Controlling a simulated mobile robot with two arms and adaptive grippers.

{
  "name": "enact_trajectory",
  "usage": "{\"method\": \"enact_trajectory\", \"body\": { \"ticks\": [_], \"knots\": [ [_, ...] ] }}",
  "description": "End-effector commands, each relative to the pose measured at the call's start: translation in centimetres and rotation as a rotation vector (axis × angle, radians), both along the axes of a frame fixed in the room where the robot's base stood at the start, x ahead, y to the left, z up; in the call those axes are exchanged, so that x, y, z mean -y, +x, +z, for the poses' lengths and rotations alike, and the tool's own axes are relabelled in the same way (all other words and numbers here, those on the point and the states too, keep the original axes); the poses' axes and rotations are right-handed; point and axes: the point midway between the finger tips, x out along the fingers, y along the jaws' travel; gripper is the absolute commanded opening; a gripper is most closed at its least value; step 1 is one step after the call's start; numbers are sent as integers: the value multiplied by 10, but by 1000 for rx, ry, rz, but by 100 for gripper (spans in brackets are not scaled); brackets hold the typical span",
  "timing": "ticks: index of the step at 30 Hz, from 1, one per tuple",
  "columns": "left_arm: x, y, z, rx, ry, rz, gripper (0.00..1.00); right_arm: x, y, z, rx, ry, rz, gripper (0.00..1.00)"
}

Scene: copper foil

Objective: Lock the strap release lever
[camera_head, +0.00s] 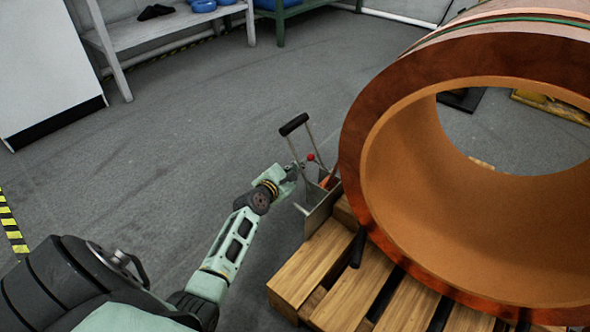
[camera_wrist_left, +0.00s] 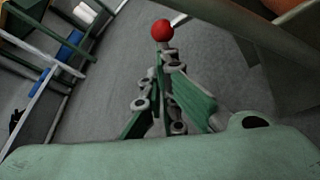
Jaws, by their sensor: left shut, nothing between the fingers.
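A red ball knob (camera_head: 310,157), which looks like the end of the strap release lever, stands at a metal bracket (camera_head: 318,207) by the pallet's left corner. A U-shaped handle with a black grip (camera_head: 293,124) rises from the same bracket. My left gripper (camera_head: 299,168) is shut, with its tips close to the red knob. In the left wrist view the red knob (camera_wrist_left: 161,30) shows just beyond the shut fingertips (camera_wrist_left: 170,55). I cannot tell whether they touch it. The lever's lower part is mostly hidden. My right gripper is not in view.
A large copper foil coil (camera_head: 375,110) with a green strap (camera_head: 500,22) lies on a wooden pallet (camera_head: 310,265) right of the bracket. A black bar (camera_head: 357,247) stands at the pallet. A white bench (camera_head: 160,33) is at the back left. The grey floor left of the bracket is clear.

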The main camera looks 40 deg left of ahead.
Motion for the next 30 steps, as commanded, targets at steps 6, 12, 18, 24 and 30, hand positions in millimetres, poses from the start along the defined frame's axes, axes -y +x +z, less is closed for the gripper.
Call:
{"method": "enact_trajectory", "body": {
  "ticks": [6, 12, 18, 24, 30],
  "knots": [
    [1, 1, 15, 9, 93, -2, 0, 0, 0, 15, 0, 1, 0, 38],
    [3, 0, 28, 19, 212, -1, 0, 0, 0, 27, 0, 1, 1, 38],
    [4, 1, 37, 27, 310, 0, 0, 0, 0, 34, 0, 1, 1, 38],
    [6, 1, 41, 31, 359, -1, 0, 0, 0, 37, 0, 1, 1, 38],
    [6, 1, 42, 32, 368, -1, 0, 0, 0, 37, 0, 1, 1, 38]
  ]
}}
